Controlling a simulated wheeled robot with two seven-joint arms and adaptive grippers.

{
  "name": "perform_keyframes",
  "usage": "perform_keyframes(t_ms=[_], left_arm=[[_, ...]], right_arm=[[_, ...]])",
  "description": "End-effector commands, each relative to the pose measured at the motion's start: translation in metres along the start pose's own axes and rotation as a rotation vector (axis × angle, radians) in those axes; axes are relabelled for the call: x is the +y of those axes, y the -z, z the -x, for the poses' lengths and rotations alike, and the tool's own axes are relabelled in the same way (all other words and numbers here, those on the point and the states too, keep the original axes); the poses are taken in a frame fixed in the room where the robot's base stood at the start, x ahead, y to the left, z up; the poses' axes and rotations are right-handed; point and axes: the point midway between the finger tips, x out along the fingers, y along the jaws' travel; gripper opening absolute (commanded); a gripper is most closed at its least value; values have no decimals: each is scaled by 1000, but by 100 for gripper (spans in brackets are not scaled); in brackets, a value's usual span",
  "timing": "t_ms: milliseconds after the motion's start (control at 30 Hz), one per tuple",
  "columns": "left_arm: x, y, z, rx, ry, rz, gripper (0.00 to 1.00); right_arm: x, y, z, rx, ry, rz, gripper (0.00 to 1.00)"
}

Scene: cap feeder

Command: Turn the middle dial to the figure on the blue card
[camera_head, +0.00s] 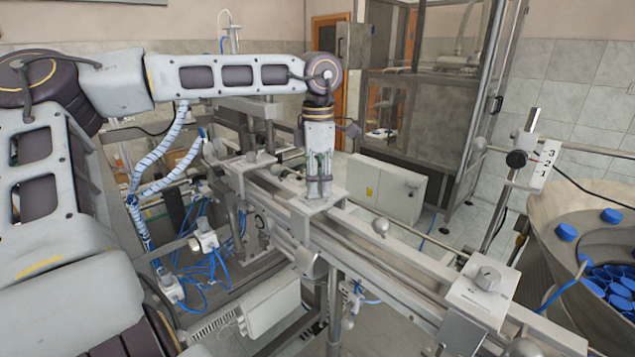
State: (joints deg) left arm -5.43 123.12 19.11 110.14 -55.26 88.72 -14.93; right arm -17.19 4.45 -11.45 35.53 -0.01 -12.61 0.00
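My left gripper (318,194) points straight down onto the middle metal box (336,204) on the conveyor rail. Its two fingers are close together at the top of that box. The middle dial cannot be made out; the fingers cover the place on the box where it would be. I cannot tell whether the fingers grip it. A similar box nearer to me on the right carries a grey dial (488,278) with small marks around it. A farther box (247,163) with a small knob stands left of the gripper. I cannot make out a blue card. My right gripper is out of view.
The conveyor rail (393,277) runs from the back left to the front right. A round feeder bowl (560,255) with blue caps (610,283) stands at the right. A post with a small white switch panel (541,168) rises beside it. Blue hoses hang below the rail at the left.

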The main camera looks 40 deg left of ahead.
Motion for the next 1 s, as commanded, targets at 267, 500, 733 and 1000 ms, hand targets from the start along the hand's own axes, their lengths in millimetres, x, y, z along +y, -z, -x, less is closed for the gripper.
perform_keyframes(t_ms=[267,500,733,1000], left_arm=[[-1,1,-2,4,5,0,47],[-1,1,1,5,6,0,47],[0,0,19,5,3,1,47],[0,0,57,4,3,2,47]], right_arm=[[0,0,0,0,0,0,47],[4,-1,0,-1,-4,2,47],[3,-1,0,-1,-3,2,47],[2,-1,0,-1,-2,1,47]])
